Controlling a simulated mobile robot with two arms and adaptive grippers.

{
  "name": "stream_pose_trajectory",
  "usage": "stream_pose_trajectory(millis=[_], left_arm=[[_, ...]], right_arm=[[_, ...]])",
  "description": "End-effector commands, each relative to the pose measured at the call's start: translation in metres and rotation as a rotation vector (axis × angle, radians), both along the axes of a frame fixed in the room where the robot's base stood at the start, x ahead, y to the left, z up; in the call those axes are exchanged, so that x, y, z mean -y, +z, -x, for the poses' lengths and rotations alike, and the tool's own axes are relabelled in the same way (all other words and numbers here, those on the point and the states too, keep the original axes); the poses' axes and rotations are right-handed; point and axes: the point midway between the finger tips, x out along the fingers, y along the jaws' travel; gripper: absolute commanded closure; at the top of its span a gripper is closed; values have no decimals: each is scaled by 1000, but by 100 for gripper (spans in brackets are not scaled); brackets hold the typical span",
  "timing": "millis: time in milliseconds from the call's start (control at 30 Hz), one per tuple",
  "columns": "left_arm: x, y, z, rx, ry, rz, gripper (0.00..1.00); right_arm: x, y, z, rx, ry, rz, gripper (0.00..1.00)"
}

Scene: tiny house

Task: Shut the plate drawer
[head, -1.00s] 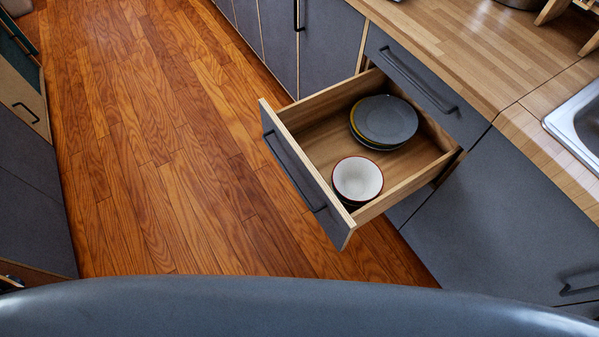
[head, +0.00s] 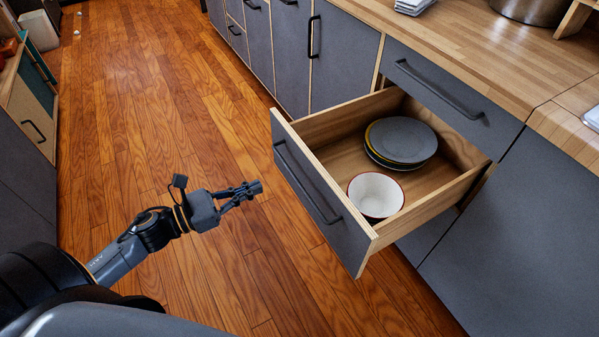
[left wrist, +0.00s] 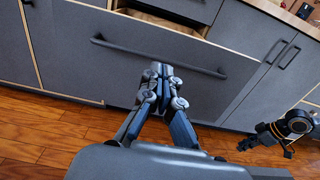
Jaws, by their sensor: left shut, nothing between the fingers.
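The plate drawer (head: 350,232) stands pulled open from the right-hand counter, its grey front towards the floor area. A stack of dark plates (head: 402,140) and a white red-rimmed bowl (head: 376,194) lie inside. My left gripper (head: 256,187) is shut and empty, to the left of the drawer front and pointing at it, with a visible gap. In the left wrist view the fingertips (left wrist: 160,70) overlap the drawer front (left wrist: 110,72) near its dark bar handle (left wrist: 200,67); contact cannot be told there. My right gripper (left wrist: 265,138) shows small at the right, its jaws unclear.
A closed drawer (head: 440,85) with a handle sits above the open one, under the wooden countertop (head: 480,50). Closed grey cabinets (head: 345,65) line the far side. The wooden floor (head: 150,110) left of the drawer is clear.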

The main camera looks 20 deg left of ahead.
Motion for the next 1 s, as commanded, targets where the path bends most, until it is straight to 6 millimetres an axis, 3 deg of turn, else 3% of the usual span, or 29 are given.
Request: stream_pose_trajectory(millis=[200, 500, 700, 1000], left_arm=[[27, 2, -36, 3, -1, 2, 100], [57, 1, -75, 0, 2, 3, 100], [68, 0, -89, -1, 3, 3, 100], [70, -1, -91, -4, 3, 3, 100]], right_arm=[[0, -1, 0, -1, 0, 0, 81], [0, -5, 2, -3, 1, 1, 81], [1, -9, 3, -3, 1, 1, 81], [0, -10, 2, -2, 2, 1, 81]])
